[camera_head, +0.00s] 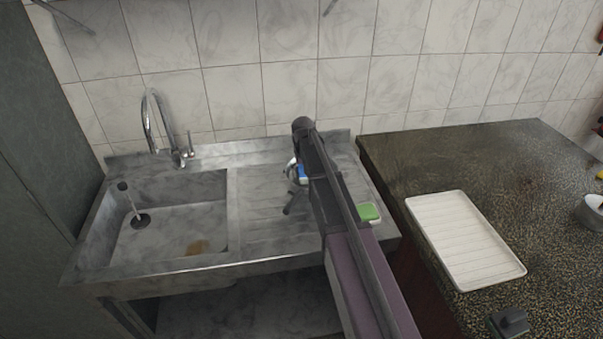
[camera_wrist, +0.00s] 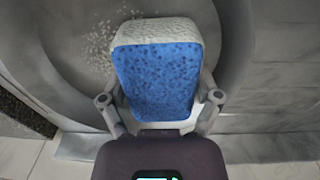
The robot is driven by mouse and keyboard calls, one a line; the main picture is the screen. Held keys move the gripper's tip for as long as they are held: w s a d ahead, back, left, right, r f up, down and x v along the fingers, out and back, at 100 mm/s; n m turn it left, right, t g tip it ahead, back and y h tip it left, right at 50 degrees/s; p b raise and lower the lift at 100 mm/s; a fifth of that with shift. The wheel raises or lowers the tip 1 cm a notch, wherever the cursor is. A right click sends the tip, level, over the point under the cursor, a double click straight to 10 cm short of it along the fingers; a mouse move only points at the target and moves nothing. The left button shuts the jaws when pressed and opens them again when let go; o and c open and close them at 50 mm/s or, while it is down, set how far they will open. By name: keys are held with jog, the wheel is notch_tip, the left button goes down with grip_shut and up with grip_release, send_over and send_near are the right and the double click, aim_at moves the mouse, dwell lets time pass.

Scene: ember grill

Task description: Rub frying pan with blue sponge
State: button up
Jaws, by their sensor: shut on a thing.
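My gripper (camera_wrist: 160,98) is shut on the blue sponge (camera_wrist: 158,66), with one finger at each side of it. The sponge has a blue face and a pale back edge. In the wrist view it is in front of a round grey metal thing, likely the frying pan (camera_wrist: 65,62), with pale specks on its surface. I cannot tell whether the sponge touches it. In the head view my gripper is over the drainboard right of the sink basin, and a bit of the blue sponge (camera_head: 303,173) shows. My arm hides most of the pan there.
The sink basin (camera_head: 180,215) and tap (camera_head: 155,125) are left of the drainboard. A green sponge (camera_head: 369,211) lies on the drainboard's right edge. A white ribbed tray (camera_head: 465,240) is on the dark counter (camera_head: 450,155), and a bowl (camera_head: 590,214) stands at far right.

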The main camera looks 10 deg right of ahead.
jog(key=shift+d, duration=1.4)
jog(key=shift+d, duration=0.1)
jog(key=shift+d+r, duration=0.15)
jog(key=shift+d, duration=1.7)
jog(key=shift+s+a+r+p, duration=0.1)
jog(key=shift+r+p, duration=1.4)
jog(key=shift+p, duration=0.1)
jog(key=shift+s+a+r+p, duration=0.1)
jog(key=shift+r+p, duration=1.4)
jog(key=shift+p, duration=0.05)
notch_tip(320, 180, up, 3)
jog(key=p, duration=0.3)
